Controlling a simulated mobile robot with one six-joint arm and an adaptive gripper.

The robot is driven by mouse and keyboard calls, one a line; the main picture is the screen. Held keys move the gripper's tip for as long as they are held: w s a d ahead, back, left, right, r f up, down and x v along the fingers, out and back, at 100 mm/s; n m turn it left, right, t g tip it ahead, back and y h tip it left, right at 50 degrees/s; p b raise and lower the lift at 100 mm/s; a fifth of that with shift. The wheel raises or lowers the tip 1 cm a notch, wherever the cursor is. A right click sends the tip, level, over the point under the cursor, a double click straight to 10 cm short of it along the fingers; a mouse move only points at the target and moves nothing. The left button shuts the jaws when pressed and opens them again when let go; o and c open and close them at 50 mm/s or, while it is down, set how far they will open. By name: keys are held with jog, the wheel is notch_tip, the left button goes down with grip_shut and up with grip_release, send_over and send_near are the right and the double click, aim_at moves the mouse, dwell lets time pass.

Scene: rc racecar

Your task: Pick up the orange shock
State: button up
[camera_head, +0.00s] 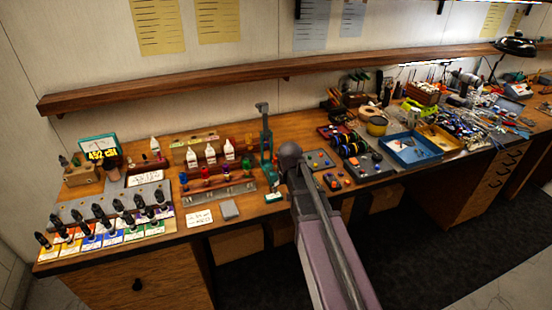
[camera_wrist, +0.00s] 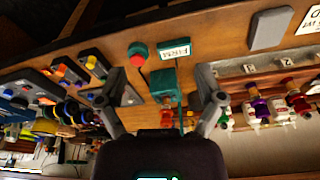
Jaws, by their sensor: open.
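In the wrist view, an orange-red piece (camera_wrist: 166,100), which looks like the orange shock, sits at a teal upright stand (camera_wrist: 163,80). Its ends are hard to make out. My gripper (camera_wrist: 160,76) is open, one finger on each side of the stand, with nothing held. I cannot tell how far the fingers are from the piece in depth. In the head view the teal stand (camera_head: 266,145) rises near the bench's middle, and my arm hides my gripper and part of that area.
A numbered rack (camera_wrist: 285,68) with purple and red shocks is close beside the right finger. A red button (camera_wrist: 137,50) and a "FIRM" card (camera_wrist: 175,49) lie near the stand. Dark trays (camera_wrist: 85,65) are left. A shelf (camera_head: 200,83) runs above the bench.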

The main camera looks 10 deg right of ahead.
jog(key=w+r+t+p, duration=0.1)
jog(key=w+r, duration=0.3)
jog(key=w, duration=0.4)
jog(key=w+r+t+p, duration=0.1)
jog(key=w+r+p, duration=0.2)
jog(key=w, duration=0.5)
jog(key=shift+d+r+m+p, duration=0.4)
jog(key=shift+p, duration=0.25)
jog(key=shift+w+f, duration=0.1)
jog(key=shift+b+x, duration=4)
jog(key=shift+x, duration=0.25)
jog(key=shift+w, duration=0.15)
jog(key=shift+w+b+x, duration=0.2)
jog(key=shift+b+x, duration=2.15)
jog(key=shift+x, duration=0.2)
